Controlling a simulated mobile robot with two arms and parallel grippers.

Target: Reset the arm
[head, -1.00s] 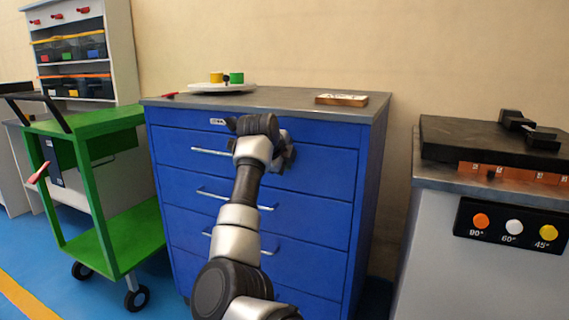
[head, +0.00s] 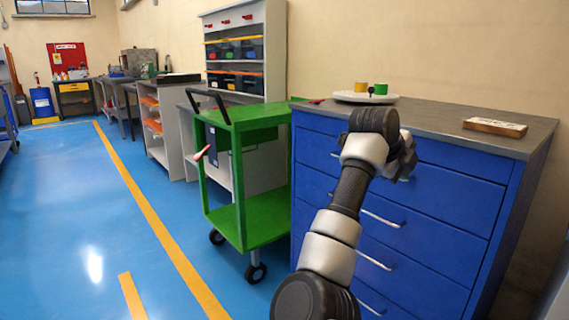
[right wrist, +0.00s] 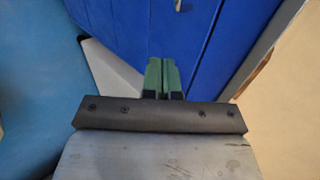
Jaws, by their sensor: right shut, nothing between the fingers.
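My right arm rises from the bottom of the head view in front of the blue drawer cabinet (head: 420,214). My right gripper is mostly hidden behind the wrist in the head view. In the right wrist view its fingers (right wrist: 162,78) are green, pressed together and empty, with the blue cabinet front (right wrist: 215,50) beyond them. I cannot tell whether the fingers touch the cabinet. All drawers that show look closed. My left gripper is not in view.
A white round tray (head: 362,97) with yellow and green cylinders and a wooden block (head: 495,127) are on the cabinet top. A green cart (head: 262,217) stands left of the cabinet. Blue floor with yellow lines (head: 160,230) is open at the left.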

